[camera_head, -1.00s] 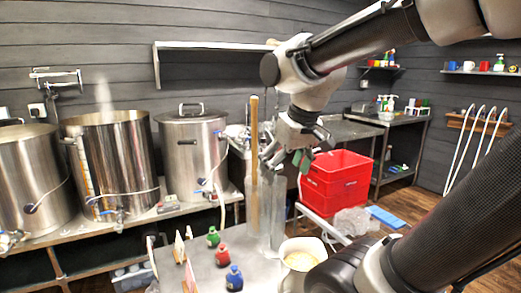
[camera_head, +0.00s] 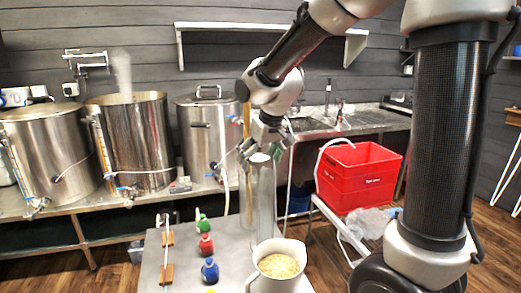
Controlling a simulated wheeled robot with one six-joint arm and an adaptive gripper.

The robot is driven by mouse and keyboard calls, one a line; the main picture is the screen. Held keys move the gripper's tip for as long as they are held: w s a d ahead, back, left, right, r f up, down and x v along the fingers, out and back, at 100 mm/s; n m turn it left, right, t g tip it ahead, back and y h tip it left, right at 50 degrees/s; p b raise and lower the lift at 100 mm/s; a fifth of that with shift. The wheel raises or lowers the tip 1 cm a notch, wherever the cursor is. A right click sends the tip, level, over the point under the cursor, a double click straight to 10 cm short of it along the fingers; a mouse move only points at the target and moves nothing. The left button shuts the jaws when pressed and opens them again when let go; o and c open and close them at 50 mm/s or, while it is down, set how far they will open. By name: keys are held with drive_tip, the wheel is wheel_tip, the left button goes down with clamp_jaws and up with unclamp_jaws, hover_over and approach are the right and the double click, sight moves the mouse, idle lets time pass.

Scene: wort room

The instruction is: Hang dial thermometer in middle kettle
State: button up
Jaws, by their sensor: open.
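The middle kettle (camera_head: 133,142) is an open steel pot with steam above it, standing on the bench between two other kettles. My gripper (camera_head: 261,151) is open, well to the right of the middle kettle. I cannot make out the dial thermometer for certain. Small wooden stands (camera_head: 166,272) with thin white parts are on the table, too small to identify. Nothing is visibly held in my gripper.
The left kettle (camera_head: 45,150) and the lidded right kettle (camera_head: 205,135) flank the middle one. Red, green and blue bottles (camera_head: 209,270) and a jug of grain (camera_head: 277,264) stand on the table. A red crate (camera_head: 360,178) is at right. Floor shows between bench and table.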

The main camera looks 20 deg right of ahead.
drive_tip(key=shift+w+f, duration=0.1)
drive_tip(key=shift+f, duration=0.1)
drive_tip(key=shift+c, duration=0.2)
drive_tip(key=c, duration=1.2)
drive_tip(key=shift+r, duration=3.45)
drive_tip(key=shift+d+r, duration=0.2)
drive_tip(key=shift+r, duration=0.55)
drive_tip(key=shift+d+r, duration=0.15)
drive_tip(key=shift+r, duration=0.6)
wheel_tip(320, 180, up, 21)
drive_tip(key=shift+f, duration=0.15)
